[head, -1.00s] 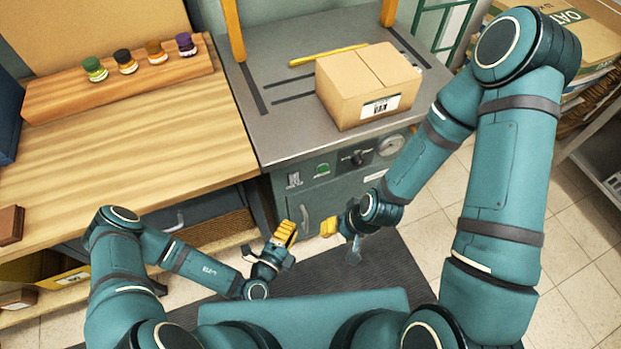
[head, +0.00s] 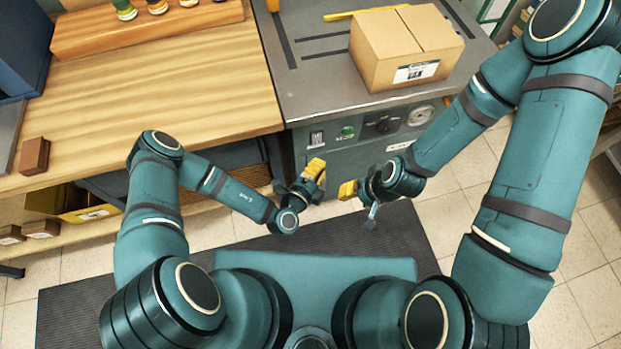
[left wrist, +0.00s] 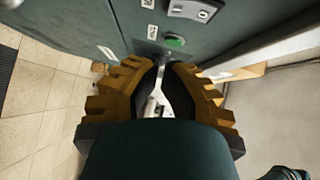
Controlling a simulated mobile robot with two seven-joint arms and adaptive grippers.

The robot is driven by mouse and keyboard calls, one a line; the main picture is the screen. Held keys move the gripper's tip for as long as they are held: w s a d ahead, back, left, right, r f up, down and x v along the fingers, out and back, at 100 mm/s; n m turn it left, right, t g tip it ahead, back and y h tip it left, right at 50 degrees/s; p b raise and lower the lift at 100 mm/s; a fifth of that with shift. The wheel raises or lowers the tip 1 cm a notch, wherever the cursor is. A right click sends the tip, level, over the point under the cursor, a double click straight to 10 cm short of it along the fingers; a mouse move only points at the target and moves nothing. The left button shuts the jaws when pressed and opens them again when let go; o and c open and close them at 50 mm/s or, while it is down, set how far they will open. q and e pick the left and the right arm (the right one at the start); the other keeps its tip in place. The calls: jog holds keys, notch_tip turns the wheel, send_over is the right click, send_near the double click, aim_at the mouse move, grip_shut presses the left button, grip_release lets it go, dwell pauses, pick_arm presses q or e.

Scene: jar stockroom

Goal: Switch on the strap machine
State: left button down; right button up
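The strap machine is the teal cabinet with a grey top (head: 300,92) in the head view. Its front panel carries a rocker switch (head: 316,138) at the left, a green button (head: 347,131) beside it, a dark knob (head: 383,125) and a round gauge (head: 420,115). My left gripper (head: 315,167) is just below and in front of the switch, apparently apart from it. In the left wrist view its fingers (left wrist: 163,68) show a narrow gap, with nothing clearly held. The green button (left wrist: 173,41) and a pale switch plate (left wrist: 192,10) lie beyond them. My right gripper (head: 347,190) is lower right; its opening is unclear.
A cardboard box (head: 405,45) and a yellow strip (head: 365,12) lie on the machine top. A wooden bench (head: 170,85) with a jar rack (head: 90,35) adjoins it at the left. A dark mat (head: 330,235) covers the floor in front.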

aim_at(324, 140)
pick_arm(q)
jog(key=w, duration=0.2)
jog(key=w+b, duration=0.1)
jog(key=w, duration=0.3)
jog(key=shift+f, duration=0.4)
jog(key=shift+w+a+f, duration=0.1)
jog(key=shift+w+a, duration=0.15)
jog(key=shift+w, duration=0.2)
jog(key=shift+f, duration=0.1)
